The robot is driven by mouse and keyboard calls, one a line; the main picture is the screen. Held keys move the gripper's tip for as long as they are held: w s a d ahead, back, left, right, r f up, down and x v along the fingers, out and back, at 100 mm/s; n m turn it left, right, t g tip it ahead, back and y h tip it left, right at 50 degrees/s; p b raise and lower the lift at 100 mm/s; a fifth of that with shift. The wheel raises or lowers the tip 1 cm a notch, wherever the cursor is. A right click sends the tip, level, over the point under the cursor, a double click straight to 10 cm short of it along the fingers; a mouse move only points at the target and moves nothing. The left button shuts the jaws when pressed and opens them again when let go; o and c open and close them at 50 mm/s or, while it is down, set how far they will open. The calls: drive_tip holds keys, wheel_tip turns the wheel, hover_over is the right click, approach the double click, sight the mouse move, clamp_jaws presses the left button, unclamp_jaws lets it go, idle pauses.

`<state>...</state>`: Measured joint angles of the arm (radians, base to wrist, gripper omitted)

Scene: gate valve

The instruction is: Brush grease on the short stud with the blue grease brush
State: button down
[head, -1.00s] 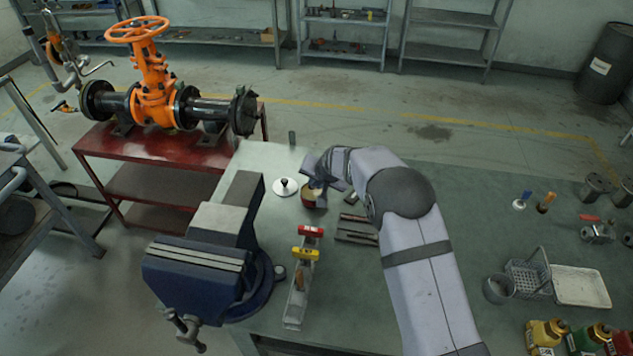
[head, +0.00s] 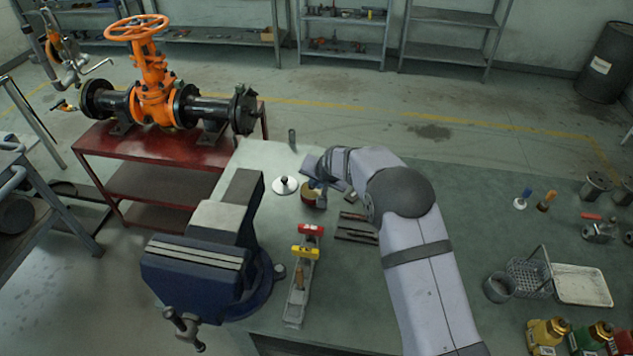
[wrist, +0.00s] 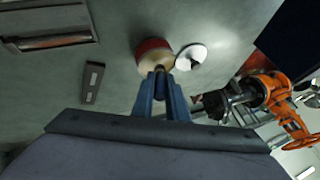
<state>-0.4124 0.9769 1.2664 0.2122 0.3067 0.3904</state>
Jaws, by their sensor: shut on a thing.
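My gripper (head: 322,182) is low over the back of the bench, at a small round tin (head: 308,196) with a red-brown side and cream top. In the wrist view, my blue-grey fingers (wrist: 160,88) are shut on a narrow thing, taken to be the blue grease brush. Only its dark end (wrist: 159,69) shows, overlapping the edge of the tin (wrist: 152,50). I cannot tell whether it touches the tin. A white disc (head: 285,186) with a short dark upright piece stands just left of the tin. A dark upright cylinder (head: 292,137) stands behind; I cannot tell which is the short stud.
A blue vise (head: 205,265) stands at the left. A narrow rack (head: 296,308) with red and yellow blocks is in front. Dark bars (head: 357,236) lie near my arm. The orange valve (head: 150,90) is beyond.

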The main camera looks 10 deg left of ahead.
drive_tip(key=shift+f, duration=0.35)
idle(0.7)
drive_tip(key=shift+r+p, duration=2.05)
drive_tip(key=shift+r, duration=1.5)
drive_tip(key=s+d+r+n, duration=0.1)
drive_tip(key=s+d+r, duration=0.1)
drive_tip(key=s+d, duration=0.8)
drive_tip(key=s+d+r+n+g+y, duration=0.1)
drive_tip(key=s+d+r+n, duration=0.1)
drive_tip(key=s+d, duration=0.8)
drive_tip(key=d, duration=0.8)
drive_tip(key=shift+r, duration=0.3)
